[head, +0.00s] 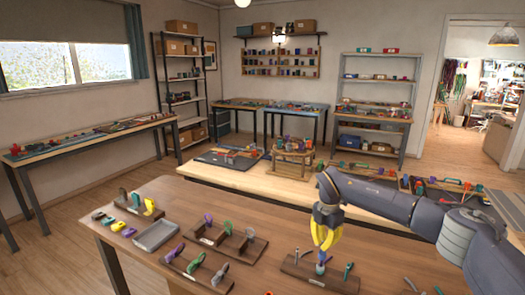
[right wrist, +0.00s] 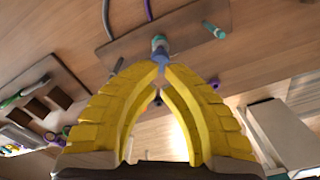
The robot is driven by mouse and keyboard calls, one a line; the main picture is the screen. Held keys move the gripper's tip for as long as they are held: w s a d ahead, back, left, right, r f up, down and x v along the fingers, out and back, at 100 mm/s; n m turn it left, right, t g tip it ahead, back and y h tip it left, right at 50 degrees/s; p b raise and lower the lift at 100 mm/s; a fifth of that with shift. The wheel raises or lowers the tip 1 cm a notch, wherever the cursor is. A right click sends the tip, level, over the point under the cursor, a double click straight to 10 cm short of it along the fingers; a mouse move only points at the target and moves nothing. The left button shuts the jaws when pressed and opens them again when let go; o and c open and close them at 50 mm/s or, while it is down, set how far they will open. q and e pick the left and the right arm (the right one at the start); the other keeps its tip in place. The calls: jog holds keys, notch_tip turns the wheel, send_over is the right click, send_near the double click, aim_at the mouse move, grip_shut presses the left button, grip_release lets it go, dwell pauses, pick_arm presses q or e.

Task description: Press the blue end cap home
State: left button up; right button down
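The blue end cap (head: 320,268) is on the brown board (head: 300,269) at the front right of the table, just under my right gripper (head: 323,255). In the right wrist view the blue cap (right wrist: 161,57) shows between and just beyond the yellow fingertips of the gripper (right wrist: 161,67). The fingertips are nearly together, with the cap's blue in the narrow gap. A pale cord end (right wrist: 158,42) stands beyond it. Whether the cap is fully seated is hidden by the fingertips. My left gripper is not in view.
A teal-tipped peg (head: 348,268) stands right of the cap on the same board. Boards with purple and green pieces (head: 228,238) lie to the left. A grey tray (head: 157,236) and several small coloured parts are farther left.

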aim_at(323, 253)
jog(key=shift+f, duration=2.05)
dwell(0.9)
jog(key=shift+r, duration=4)
